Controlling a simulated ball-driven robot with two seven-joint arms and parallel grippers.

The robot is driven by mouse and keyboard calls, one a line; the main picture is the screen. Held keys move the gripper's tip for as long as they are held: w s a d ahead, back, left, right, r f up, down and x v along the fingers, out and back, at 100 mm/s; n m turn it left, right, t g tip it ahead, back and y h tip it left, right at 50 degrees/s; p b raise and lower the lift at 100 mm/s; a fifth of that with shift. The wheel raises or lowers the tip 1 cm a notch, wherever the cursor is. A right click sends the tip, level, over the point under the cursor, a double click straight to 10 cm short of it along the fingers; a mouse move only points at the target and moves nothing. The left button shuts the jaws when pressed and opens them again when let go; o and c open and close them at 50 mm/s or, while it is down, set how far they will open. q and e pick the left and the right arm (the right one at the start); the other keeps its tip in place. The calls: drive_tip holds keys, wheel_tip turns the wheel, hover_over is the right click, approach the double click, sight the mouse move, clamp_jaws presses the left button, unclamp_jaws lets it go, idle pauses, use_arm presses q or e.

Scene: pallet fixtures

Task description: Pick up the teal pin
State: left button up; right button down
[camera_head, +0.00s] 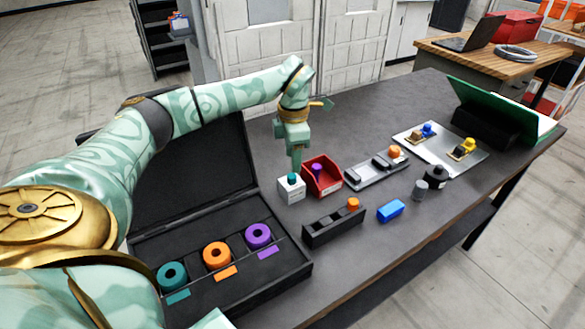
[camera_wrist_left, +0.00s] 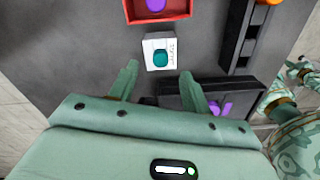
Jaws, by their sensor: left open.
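The teal pin (camera_head: 292,177) stands upright in a small white block (camera_head: 291,191) on the dark table. In the left wrist view the teal pin (camera_wrist_left: 160,57) shows as a round top in the labelled white block (camera_wrist_left: 171,39). My left gripper (camera_head: 297,168) points down just above the pin. In the wrist view its two fingers (camera_wrist_left: 159,68) are apart, with nothing between them, and the pin appears just beyond the tips. Whether a finger touches the pin cannot be told.
A red bin (camera_head: 322,180) with a purple pin stands beside the white block. A black slotted holder (camera_head: 333,228) with an orange pin is nearby. A black open case (camera_head: 230,285) with teal, orange and purple rings lies at left. A blue block (camera_head: 391,211) sits to the right.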

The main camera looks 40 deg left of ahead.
sight(292, 175)
use_arm(q)
drive_tip(key=f, duration=0.1)
drive_tip(key=f+b, duration=0.1)
drive_tip(key=f, duration=0.3)
drive_tip(key=shift+s, duration=0.25)
drive_tip(key=shift+a+f, duration=0.1)
drive_tip(key=shift+f, duration=0.1)
clamp_jaws()
use_arm(e)
drive_tip(key=shift+a+f, duration=0.25)
drive_tip(key=shift+f, duration=0.5)
use_arm(q)
drive_tip(key=shift+r, duration=0.1)
